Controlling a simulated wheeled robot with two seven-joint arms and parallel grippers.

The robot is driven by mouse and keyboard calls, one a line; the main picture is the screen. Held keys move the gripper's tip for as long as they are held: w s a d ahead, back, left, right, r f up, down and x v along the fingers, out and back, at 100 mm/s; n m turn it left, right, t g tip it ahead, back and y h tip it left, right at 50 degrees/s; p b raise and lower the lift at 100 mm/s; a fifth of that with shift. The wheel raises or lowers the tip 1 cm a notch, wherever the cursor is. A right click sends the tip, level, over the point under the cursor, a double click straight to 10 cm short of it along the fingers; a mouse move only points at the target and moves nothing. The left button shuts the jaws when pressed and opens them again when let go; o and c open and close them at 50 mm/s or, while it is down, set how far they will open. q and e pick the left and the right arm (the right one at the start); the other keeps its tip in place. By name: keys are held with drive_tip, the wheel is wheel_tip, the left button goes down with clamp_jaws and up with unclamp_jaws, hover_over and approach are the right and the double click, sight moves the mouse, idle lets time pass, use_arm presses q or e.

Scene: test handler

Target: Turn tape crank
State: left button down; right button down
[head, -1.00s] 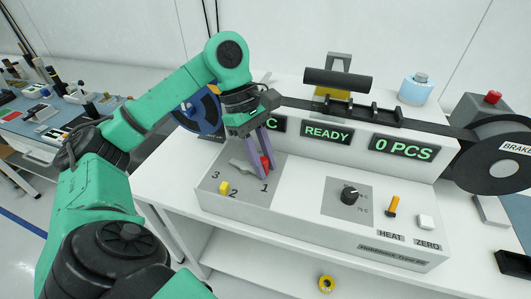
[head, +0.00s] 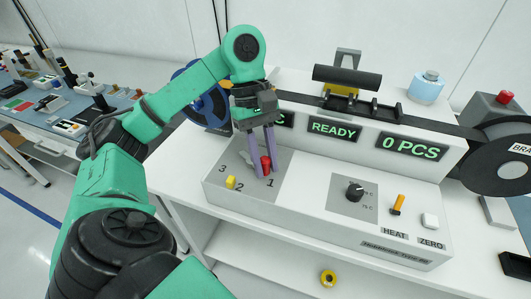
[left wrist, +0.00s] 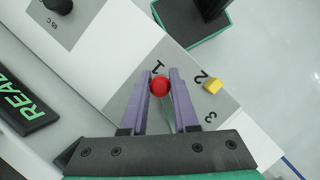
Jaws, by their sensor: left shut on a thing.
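The tape crank is a grey lever (head: 247,155) with a red knob (head: 266,163), on a grey panel marked 1, 2 and 3 on the front of the white machine (head: 310,205). The knob is beside the 1. My left gripper (head: 264,170) points down with its purple fingers shut on the red knob. In the left wrist view the knob (left wrist: 160,86) sits between the two fingers, near the 1. The fingers and knob hide part of the lever. My right gripper is not in view.
A yellow block (head: 231,182) stands near the 2. A black dial (head: 355,190), an orange switch (head: 398,203) and a white button (head: 430,221) are to the right. Displays read READY (head: 334,129) and 0 PCS (head: 407,145). A blue reel (head: 203,100) is behind my arm.

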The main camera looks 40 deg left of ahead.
use_arm(q)
drive_tip(key=c, duration=0.7)
unclamp_jaws()
drive_tip(key=shift+r, duration=0.1)
drive_tip(key=shift+w+a+r, duration=0.1)
drive_tip(key=shift+a+r, duration=0.05)
drive_tip(key=shift+r, duration=0.2)
drive_tip(key=p+v, duration=1)
drive_tip(key=v, duration=0.3)
drive_tip(key=shift+a+r+p, duration=0.15)
drive_tip(key=shift+r+p, duration=0.15)
drive_tip(key=shift+r, duration=0.05)
drive_tip(key=shift+f, duration=0.1)
